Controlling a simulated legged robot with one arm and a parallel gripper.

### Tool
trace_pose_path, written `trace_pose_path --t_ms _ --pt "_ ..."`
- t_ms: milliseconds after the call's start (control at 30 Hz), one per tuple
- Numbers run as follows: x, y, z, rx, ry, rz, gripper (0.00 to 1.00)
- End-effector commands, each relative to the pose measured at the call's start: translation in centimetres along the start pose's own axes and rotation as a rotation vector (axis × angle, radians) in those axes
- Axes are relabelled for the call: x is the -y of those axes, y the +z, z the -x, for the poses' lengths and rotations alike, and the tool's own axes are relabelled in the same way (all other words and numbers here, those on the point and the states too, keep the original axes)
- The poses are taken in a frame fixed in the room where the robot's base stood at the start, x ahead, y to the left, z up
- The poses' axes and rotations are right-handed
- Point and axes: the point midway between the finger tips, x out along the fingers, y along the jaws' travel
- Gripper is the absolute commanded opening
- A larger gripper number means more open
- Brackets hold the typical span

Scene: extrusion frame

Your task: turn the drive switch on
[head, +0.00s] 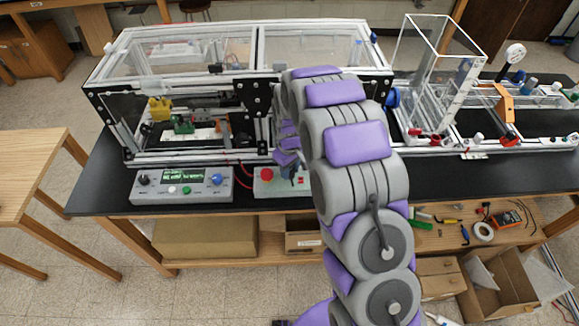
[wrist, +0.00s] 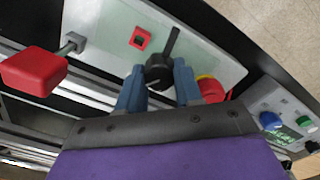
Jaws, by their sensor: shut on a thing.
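The drive switch (wrist: 158,73) is a black round knob with a black lever (wrist: 173,42) on a pale panel (wrist: 105,28) in the wrist view. The lever points up and slightly right in that view. My gripper (wrist: 159,68) has its two blue fingers on either side of the knob and is shut on it. In the head view my gripper (head: 294,174) is over the right part of a pale control box (head: 265,187). The knob is hidden there by my fingers and arm.
A red round button (wrist: 210,88) sits close beside my right finger. A small red square part (wrist: 140,38) is on the same panel. A red block on a stem (wrist: 35,72) stands at left. A display box (head: 181,185) and a framed enclosure (head: 180,100) are close by.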

Motion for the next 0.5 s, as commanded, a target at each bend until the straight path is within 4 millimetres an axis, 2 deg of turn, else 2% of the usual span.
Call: trace_pose_path --t_ms 200,500 --pt "-0.02 0.05 0.06 0.001 -0.001 -0.115 0.04" --pt "0.01 0.06 0.00 0.001 -0.001 -0.183 0.04"
